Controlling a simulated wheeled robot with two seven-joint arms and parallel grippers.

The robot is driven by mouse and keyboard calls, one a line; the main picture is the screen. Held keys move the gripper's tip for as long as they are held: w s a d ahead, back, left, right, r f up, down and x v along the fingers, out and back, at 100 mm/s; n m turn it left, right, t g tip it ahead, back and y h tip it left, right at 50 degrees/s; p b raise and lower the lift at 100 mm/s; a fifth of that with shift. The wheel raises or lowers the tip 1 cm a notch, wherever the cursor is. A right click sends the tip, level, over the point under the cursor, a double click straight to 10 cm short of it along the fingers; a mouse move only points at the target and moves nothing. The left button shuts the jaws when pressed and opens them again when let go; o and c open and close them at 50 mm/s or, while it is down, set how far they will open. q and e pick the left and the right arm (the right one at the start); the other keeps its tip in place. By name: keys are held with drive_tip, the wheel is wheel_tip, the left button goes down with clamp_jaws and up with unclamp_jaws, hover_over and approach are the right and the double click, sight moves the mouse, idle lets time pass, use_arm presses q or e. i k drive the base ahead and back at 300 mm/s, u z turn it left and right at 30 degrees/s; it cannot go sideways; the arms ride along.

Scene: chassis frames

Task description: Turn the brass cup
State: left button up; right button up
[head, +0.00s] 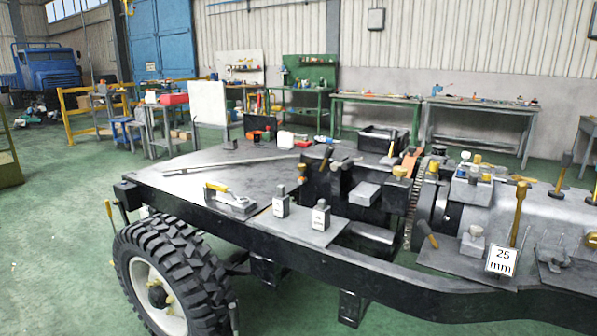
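Several small brass-coloured pieces stand on the chassis, and I cannot tell for sure which is the brass cup. One brass-coloured piece (400,171) sits on top of a grey block near the toothed ring. Another small brass-coloured piece (433,166) shows just right of the ring, and a third (477,159) is further right. They are too small to show whether any is a cup or how it is turned. Neither of my grippers shows in the head view.
The black chassis frame (330,265) crosses the view, with a big tyre (175,275) at front left. Grey blocks (321,215), a yellow-handled tool (217,188), an upright yellow-handled hammer (519,205) and a "25 mm" sign (502,261) stand on it. The left plate is mostly bare.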

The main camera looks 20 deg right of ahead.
sight(301, 167)
drive_tip(key=u, duration=0.55)
drive_tip(key=i, duration=1.75)
drive_tip(key=z, duration=0.7)
